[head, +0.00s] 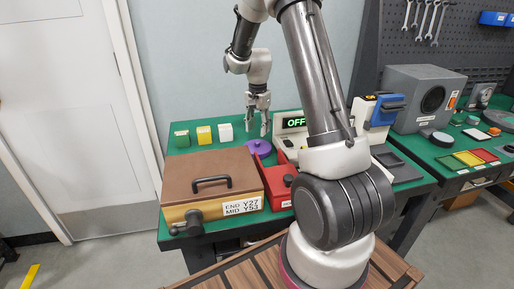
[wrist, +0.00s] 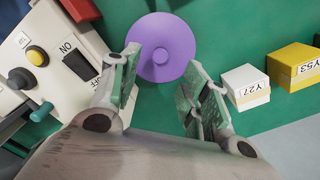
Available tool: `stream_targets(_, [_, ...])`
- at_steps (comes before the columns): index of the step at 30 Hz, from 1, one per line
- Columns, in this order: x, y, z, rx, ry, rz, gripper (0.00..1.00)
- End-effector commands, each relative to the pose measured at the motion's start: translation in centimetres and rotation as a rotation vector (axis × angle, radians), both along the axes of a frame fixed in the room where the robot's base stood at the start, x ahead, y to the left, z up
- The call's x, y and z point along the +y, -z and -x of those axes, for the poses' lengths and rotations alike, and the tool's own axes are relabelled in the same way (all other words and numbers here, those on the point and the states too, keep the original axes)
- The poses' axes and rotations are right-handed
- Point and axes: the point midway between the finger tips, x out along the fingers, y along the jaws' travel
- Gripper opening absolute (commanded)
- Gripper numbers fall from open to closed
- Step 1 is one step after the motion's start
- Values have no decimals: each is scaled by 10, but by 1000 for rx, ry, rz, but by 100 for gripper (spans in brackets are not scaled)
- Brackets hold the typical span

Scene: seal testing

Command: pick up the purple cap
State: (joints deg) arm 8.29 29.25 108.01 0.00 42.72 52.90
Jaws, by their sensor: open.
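The purple cap (head: 259,148) is a round disc lying on the green bench top, behind the brown-lidded box. My gripper (head: 258,134) hangs above the bench close to the cap, fingers pointing down. In the wrist view my gripper (wrist: 163,70) has its two fingers spread apart, with the cap's near edge between and just beyond the fingertips. Nothing is held. The gap in height between fingertips and cap is hard to tell.
A white block (wrist: 245,85) marked Y27 and a yellow block (wrist: 294,66) marked Y53 stand beside the cap; a green block (head: 182,139) is farther left. The tester with an OFF display (head: 294,122), a red box (head: 279,184) and the brown-lidded box (head: 207,171) crowd the cap.

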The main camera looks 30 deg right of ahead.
Motion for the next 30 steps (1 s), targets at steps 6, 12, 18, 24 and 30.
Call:
stream_targets(6, [2,31,2,4,-2,0,46])
stream_targets(12, [3,58,2,1,-2,0,46])
stream_targets(18, [3,61,2,0,-2,0,46])
stream_targets(24, [3,61,2,0,-3,0,22])
stream_targets(30, [3,61,2,0,-3,0,0])
